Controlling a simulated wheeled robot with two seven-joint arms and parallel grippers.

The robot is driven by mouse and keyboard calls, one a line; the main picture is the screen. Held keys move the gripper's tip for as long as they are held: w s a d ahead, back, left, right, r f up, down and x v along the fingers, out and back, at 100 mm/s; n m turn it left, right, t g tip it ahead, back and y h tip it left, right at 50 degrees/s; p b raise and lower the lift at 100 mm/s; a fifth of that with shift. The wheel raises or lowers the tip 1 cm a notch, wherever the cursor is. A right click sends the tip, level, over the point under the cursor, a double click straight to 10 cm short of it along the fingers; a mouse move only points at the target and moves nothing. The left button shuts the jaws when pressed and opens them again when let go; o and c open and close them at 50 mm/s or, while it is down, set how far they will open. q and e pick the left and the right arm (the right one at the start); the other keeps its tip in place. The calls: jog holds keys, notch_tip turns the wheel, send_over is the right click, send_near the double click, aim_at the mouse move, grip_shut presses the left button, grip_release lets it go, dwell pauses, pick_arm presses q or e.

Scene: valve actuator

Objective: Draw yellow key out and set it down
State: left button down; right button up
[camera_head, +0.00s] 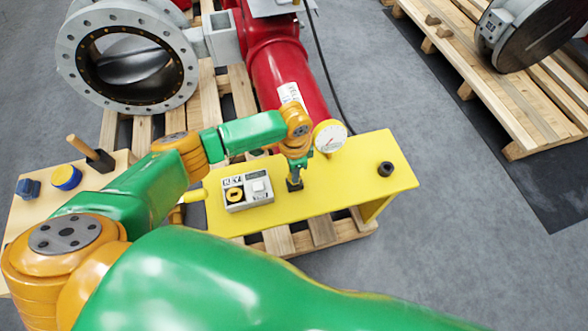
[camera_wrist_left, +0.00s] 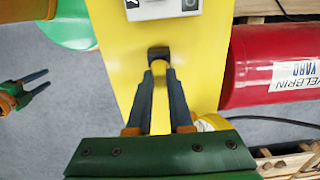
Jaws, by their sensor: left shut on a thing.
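The yellow key (camera_wrist_left: 160,98) shows as a narrow yellow strip between the fingers of my left gripper (camera_wrist_left: 159,72) in the left wrist view. Its far end meets a small black socket (camera_wrist_left: 158,53) on the yellow bench (camera_head: 330,189). In the head view my left gripper (camera_head: 295,178) points down at the bench, to the right of the key box (camera_head: 248,191), and mostly hides the key. The left fingers are shut on the key. My right gripper (camera_wrist_left: 34,85) shows at the left edge of the left wrist view, fingers spread, empty, away from the bench.
A second black socket (camera_head: 384,169) sits at the bench's right end; bare bench lies between. A round gauge (camera_head: 329,136) stands close behind my left gripper. A red pipe (camera_head: 283,80) lies behind. A wooden board (camera_head: 40,205) at left carries a peg and knobs.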

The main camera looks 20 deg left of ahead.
pick_arm(q)
jog(key=shift+f, duration=0.4)
jog(key=c, duration=0.7)
grip_release()
jog(key=shift+c, duration=0.2)
notch_tip(320, 180, up, 7)
jog(key=shift+r+p, duration=0.1)
jog(key=shift+p, duration=0.45)
